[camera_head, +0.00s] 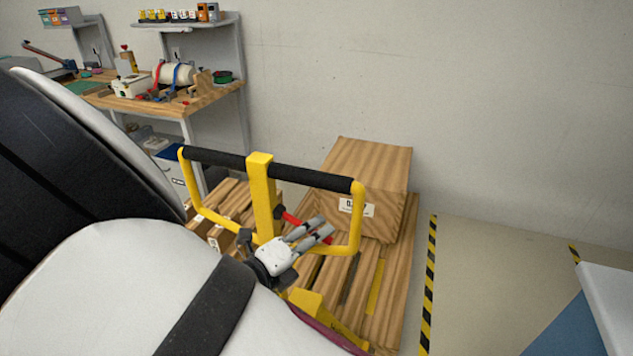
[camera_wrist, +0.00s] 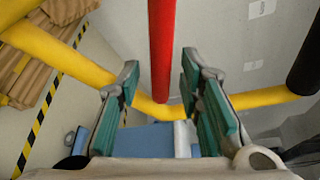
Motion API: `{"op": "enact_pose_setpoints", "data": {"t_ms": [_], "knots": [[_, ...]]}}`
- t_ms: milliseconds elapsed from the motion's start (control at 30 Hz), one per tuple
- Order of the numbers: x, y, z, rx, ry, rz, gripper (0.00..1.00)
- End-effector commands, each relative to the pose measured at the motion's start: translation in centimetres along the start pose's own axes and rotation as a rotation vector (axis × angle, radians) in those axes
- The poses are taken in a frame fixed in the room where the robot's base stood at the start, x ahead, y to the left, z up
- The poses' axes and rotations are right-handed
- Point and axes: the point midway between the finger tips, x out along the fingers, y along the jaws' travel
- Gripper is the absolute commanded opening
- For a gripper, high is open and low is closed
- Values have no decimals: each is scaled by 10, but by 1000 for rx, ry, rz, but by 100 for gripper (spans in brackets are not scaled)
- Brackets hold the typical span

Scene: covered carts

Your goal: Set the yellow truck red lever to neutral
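The yellow truck handle (camera_head: 262,190) stands in the middle of the head view, a looped yellow frame with a black grip bar on top. Its red lever (camera_head: 291,218) comes out from the central yellow post and runs to the right, partly hidden by my fingers. My gripper (camera_head: 322,228) is inside the handle loop, right of the post. In the wrist view the red lever (camera_wrist: 162,50) runs down between my two open fingers (camera_wrist: 160,75), with gaps visible on both sides. I cannot tell whether a finger touches it.
Wooden boxes (camera_head: 372,166) sit on a pallet behind the handle. The handle's yellow side tube (camera_wrist: 60,52) crosses the wrist view close to my fingers. A workbench (camera_head: 200,100) stands at the back left.

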Motion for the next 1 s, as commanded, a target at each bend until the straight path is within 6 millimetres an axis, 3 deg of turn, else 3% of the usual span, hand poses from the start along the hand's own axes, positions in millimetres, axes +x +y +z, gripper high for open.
{"op": "enact_pose_setpoints", "data": {"t_ms": [400,433,567,833,1000], "knots": [[10,0,0,1,0,0,33],[10,0,0,1,0,0,31],[10,0,0,1,0,0,2],[9,-2,0,-6,0,-3,0],[8,-14,-1,-112,2,-48,0]]}}
